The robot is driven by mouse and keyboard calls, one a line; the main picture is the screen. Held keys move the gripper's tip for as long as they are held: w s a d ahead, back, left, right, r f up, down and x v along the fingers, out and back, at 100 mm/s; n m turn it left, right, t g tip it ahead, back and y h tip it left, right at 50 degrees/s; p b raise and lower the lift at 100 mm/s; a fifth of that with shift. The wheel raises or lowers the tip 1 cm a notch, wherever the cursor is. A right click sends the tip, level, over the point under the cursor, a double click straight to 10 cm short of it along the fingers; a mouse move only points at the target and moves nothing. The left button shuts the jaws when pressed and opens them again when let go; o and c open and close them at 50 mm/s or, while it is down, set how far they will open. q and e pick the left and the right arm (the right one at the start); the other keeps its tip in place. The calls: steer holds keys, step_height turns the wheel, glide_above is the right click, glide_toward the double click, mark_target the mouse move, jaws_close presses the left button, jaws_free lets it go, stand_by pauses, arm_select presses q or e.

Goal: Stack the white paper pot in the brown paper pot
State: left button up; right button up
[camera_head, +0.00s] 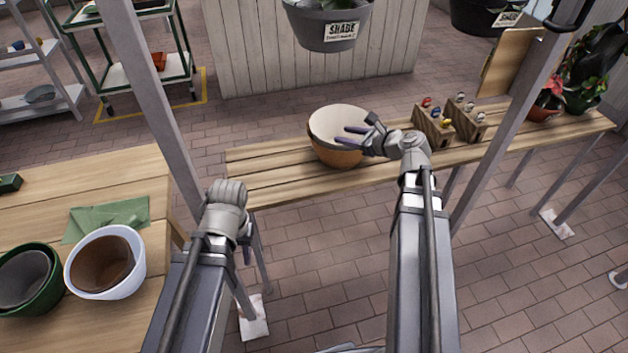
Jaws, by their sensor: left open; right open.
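A cream-white pot (338,121) sits inside a brown pot (338,155) on the slatted wooden bench. Its pale rim stands above the brown one, and the two look nested and nearly upright. My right gripper (351,136) is open at the right side of the white pot, its fingers over the rim area. I cannot tell whether they touch it. My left gripper (247,252) is open and empty, low in front of the bench's left end; its fingers are mostly hidden behind the wrist.
The bench (268,180) is clear left of the pots. A wooden box of small items (433,128) stands to the right. The left table (120,185) holds a white-rimmed pot (127,283), a green pot (52,298) and a green cloth (104,217). A grey pot (325,30) hangs above; metal posts flank the bench.

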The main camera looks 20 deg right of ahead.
steer(key=s+a+f+n+g, duration=0.4)
steer(key=a+n, duration=0.3)
steer(key=a, duration=0.2)
steer(key=s+a+f+n+g, duration=0.3)
steer(key=s+a+f+n, duration=0.1)
steer(key=a+n, duration=0.35)
steer(key=s+a+f+n+g+h, duration=0.2)
steer(key=s+a+n+h, duration=0.1)
steer(key=s+n, duration=0.3)
steer(key=s+a+f+n+g+h, duration=0.2)
steer(key=s+n, duration=0.5)
steer(key=n, duration=0.4)
steer(key=shift+s+a+f+g+h, duration=0.15)
steer(key=shift+a+f+g+h, duration=0.35)
steer(key=shift+h, duration=0.6)
steer(key=shift+a+r, duration=0.1)
steer(key=shift+r, duration=0.05)
step_height(320, 180, up, 10)
steer(key=p, duration=1)
